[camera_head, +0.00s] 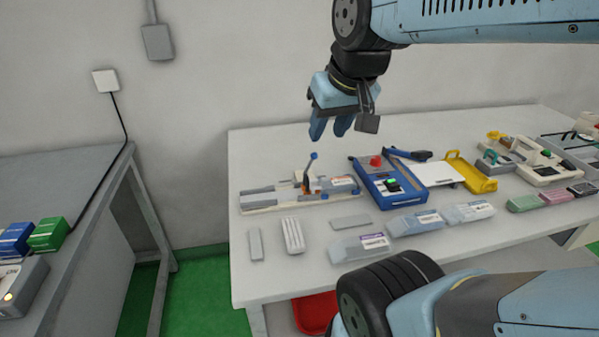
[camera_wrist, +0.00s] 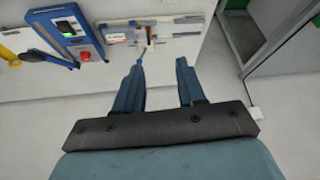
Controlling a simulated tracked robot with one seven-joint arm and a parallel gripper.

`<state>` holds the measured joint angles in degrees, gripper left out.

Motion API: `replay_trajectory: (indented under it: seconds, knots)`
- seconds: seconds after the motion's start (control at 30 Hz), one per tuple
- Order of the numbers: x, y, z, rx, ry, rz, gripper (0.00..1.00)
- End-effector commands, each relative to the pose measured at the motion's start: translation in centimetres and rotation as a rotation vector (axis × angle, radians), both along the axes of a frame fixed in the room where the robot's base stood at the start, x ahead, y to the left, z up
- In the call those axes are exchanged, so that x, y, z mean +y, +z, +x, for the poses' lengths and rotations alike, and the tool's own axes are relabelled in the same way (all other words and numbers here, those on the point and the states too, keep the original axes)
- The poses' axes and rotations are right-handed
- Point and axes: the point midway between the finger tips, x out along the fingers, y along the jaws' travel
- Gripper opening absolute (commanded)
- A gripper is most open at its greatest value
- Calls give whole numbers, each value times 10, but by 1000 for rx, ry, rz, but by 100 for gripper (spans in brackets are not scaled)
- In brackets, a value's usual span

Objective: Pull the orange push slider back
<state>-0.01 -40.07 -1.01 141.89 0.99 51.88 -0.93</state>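A long, low fixture (camera_head: 262,200) with grey, white and blue parts lies on the left half of the white table. A small orange part (camera_head: 308,184), which looks like the push slider, sits near its middle beside an upright blue-tipped lever (camera_head: 312,160). My gripper (camera_head: 331,131) is high above and behind the fixture, touching nothing. In the wrist view its two blue fingers are spread apart and empty (camera_wrist: 157,78).
A blue device (camera_head: 380,190) with red and green buttons stands right of the fixture. Small grey pieces (camera_head: 292,235) lie in front. A wall is behind the table (camera_head: 300,275).

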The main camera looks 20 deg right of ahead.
Motion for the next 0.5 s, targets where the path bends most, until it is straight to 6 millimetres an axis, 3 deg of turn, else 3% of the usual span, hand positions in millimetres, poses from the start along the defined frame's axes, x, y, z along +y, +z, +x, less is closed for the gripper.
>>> replay_trajectory:
  seconds: [0.5]
  knots:
    - [-29,-32,100,231,-43,125,39]
